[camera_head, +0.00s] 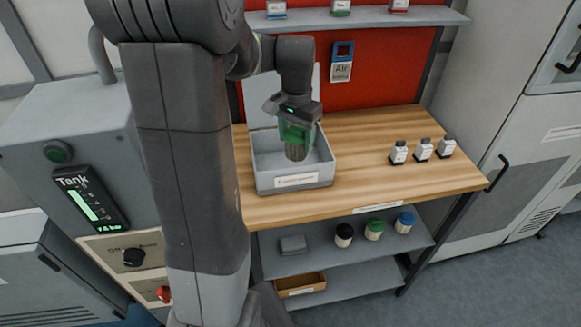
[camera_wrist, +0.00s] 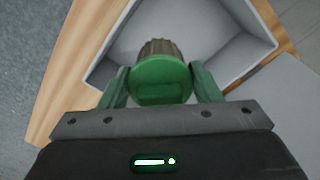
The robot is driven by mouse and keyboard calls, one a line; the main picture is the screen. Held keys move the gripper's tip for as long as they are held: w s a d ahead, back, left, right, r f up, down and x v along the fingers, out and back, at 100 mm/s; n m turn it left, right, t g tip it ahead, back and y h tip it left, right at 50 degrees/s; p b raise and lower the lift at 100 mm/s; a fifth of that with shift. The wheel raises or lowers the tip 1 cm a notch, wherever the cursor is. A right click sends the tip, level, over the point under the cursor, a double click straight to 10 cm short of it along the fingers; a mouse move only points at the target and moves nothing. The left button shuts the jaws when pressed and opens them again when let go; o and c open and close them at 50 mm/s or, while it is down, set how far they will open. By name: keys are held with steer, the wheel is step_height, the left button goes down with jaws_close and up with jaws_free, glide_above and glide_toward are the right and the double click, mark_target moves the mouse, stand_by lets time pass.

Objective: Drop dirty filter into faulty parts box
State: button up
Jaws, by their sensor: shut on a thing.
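My gripper (camera_head: 296,127) is shut on the dirty filter (camera_head: 297,151), a short cylinder with a green cap and a brown-grey pleated body. The filter hangs cap up over the open grey box (camera_head: 262,182) on the wooden bench. In the wrist view my gripper (camera_wrist: 161,84) has a green finger on each side of the filter's green cap (camera_wrist: 160,80). The pleated end points into the box (camera_wrist: 215,50). The box has a raised lid at its back and a white label in front, too small to read surely. I cannot tell whether the filter's lower end is below the rim.
Several small white bottles (camera_head: 422,150) stand on the bench (camera_head: 365,130) to the right, with bare wood between them and the box. A shelf (camera_head: 360,17) with small containers is above. Jars (camera_head: 374,229) and a brown bin (camera_head: 300,284) are below. A tank unit (camera_head: 75,150) stands left.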

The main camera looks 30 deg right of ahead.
mark_target(296, 128)
steer(key=shift+f, duration=0.2)
steer(key=o, duration=1.1)
step_height(296, 128, up, 14)
steer(key=shift+f, duration=0.15)
step_height(296, 128, down, 13)
steer(key=shift+f+p, duration=0.2)
steer(key=shift+p, duration=0.1)
steer(key=shift+r+p, duration=1.35)
steer(key=shift+r, duration=0.45)
